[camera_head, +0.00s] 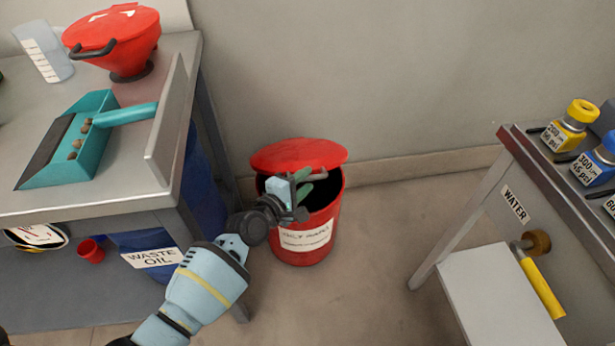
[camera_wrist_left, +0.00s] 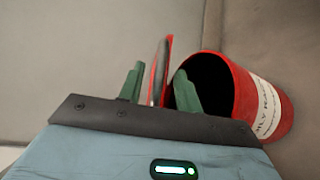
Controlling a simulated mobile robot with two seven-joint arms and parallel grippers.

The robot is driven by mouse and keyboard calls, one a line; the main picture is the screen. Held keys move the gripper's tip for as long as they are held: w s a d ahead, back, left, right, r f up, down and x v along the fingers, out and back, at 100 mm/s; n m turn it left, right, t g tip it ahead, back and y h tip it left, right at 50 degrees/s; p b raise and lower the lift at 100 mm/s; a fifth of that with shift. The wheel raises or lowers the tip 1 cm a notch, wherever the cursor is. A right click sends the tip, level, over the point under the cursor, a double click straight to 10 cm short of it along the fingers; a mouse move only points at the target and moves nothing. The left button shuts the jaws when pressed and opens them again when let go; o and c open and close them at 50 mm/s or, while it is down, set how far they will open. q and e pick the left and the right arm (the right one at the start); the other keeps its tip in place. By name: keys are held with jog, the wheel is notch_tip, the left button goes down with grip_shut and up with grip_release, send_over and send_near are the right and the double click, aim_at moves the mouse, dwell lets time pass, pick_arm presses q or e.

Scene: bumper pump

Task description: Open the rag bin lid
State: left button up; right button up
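The red rag bin (camera_head: 332,215) stands on the floor between the two benches, with a white label on its front. Its red lid (camera_head: 298,153) is tilted up at the back, and the dark inside of the bin shows below it. My left gripper (camera_head: 308,180) is at the bin's mouth, in front of the lid. In the left wrist view, the gripper's green fingers (camera_wrist_left: 160,70) are apart. The lid (camera_wrist_left: 168,45) shows nearly edge-on between them, and the bin (camera_wrist_left: 243,85) is at right. Contact with the lid cannot be told. My right gripper is not in view.
The left bench (camera_head: 110,205) stands close beside the bin, carrying a red funnel-like container (camera_head: 125,45) and a teal dustpan (camera_head: 85,155). A blue waste oil drum (camera_head: 140,243) is beneath it. The right bench (camera_head: 580,195) holds bottles. Floor right of the bin is clear.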

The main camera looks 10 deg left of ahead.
pick_arm(q)
jog(key=p+v, duration=0.1)
jog(key=v, duration=0.5)
jog(key=shift+p, duration=0.3)
